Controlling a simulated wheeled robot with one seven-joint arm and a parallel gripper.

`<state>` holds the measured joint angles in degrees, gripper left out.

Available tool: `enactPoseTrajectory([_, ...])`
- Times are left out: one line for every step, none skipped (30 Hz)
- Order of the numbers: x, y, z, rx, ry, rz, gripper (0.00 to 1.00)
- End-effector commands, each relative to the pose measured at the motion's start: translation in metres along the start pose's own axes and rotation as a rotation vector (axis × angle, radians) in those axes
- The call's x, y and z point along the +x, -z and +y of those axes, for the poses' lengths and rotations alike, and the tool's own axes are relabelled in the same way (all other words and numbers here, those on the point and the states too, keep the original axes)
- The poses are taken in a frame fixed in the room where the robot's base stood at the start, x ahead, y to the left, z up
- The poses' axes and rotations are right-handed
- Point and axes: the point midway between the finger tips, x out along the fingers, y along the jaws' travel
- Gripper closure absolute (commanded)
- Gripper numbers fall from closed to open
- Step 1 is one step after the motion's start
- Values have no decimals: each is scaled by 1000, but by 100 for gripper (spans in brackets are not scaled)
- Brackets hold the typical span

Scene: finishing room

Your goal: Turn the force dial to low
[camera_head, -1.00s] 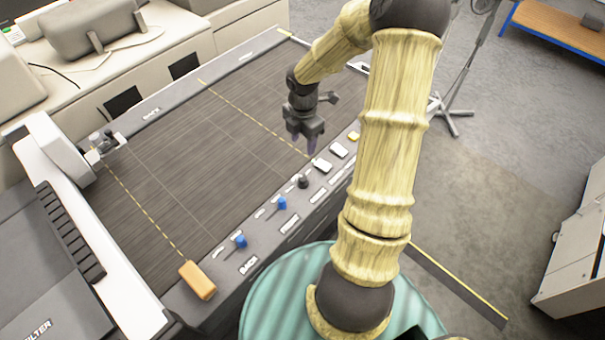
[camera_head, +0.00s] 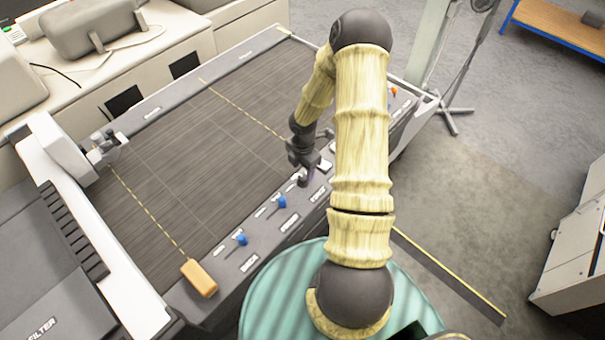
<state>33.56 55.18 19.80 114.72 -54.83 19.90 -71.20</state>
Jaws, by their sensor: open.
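The control strip (camera_head: 262,226) runs along the near right edge of the dark machine bed. Two blue knobs stand on it, one (camera_head: 240,239) nearer me and one (camera_head: 282,202) farther along.
A tan block (camera_head: 198,278) sits at the bed's near corner. A white gantry (camera_head: 85,220) stands along the left side. A small orange part (camera_head: 394,91) shows at the strip's far end. The middle of the bed (camera_head: 190,165) is clear.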

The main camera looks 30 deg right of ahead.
Motion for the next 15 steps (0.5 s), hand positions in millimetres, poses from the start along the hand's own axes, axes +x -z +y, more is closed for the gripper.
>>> enactPoseTrajectory([9, 2, 0, -4, 3, 2, 50])
enactPoseTrajectory([14, 1, -1, -4, 4, 1, 50])
enactPoseTrajectory([20, 1, 0, -3, 2, 2, 50])
enactPoseTrajectory([23, 1, 0, -3, 2, 1, 50])
enactPoseTrajectory([27, 1, 0, -3, 2, 1, 50])
enactPoseTrajectory([31, 1, 0, -2, 1, 1, 50])
enactPoseTrajectory([34, 1, 0, -2, 1, 1, 50])
enactPoseTrajectory([36, 1, 0, -2, 1, 0, 50])
enactPoseTrajectory([38, 0, 0, -2, 1, 0, 50])
enactPoseTrajectory([39, 0, 0, -2, 1, 0, 50])
enactPoseTrajectory([40, 0, 0, -2, 0, 0, 50])
enactPoseTrajectory([41, 0, 0, -2, 0, 0, 50])
enactPoseTrajectory([41, 0, 0, -2, -1, 0, 50])
enactPoseTrajectory([41, 0, 0, -1, -1, 0, 50])
enactPoseTrajectory([41, 0, 0, -1, -1, 0, 50])
